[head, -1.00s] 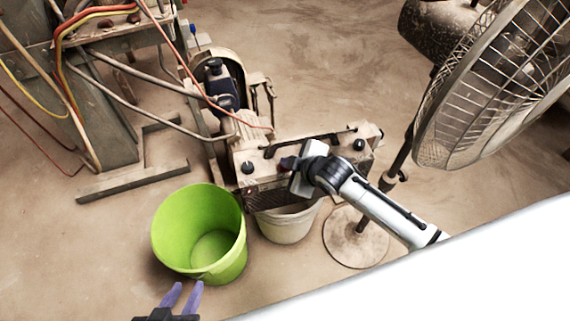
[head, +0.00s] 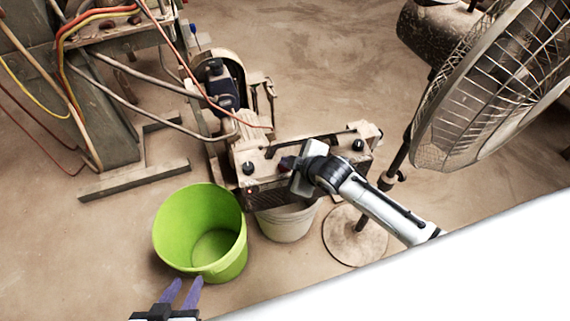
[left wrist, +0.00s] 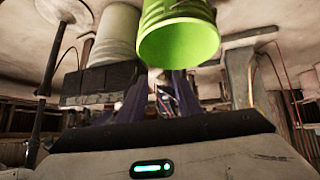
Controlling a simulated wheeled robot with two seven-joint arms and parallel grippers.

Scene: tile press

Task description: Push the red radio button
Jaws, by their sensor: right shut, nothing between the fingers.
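My right gripper (head: 287,162) is shut and empty, over the radio's upper front, to the right of and above the red button. I cannot tell whether its tips touch the radio. My left gripper (head: 183,293) is open and empty at the bottom of the head view, below the green bucket. Its purple fingers also show in the left wrist view (left wrist: 160,98).
A green bucket (head: 170,235) stands left of a pale bucket (head: 287,225) below the radio. A large fan (head: 450,110) on a round base (head: 340,238) stands at the right. A machine with cables (head: 95,110) fills the upper left. Bare floor lies at the lower left.

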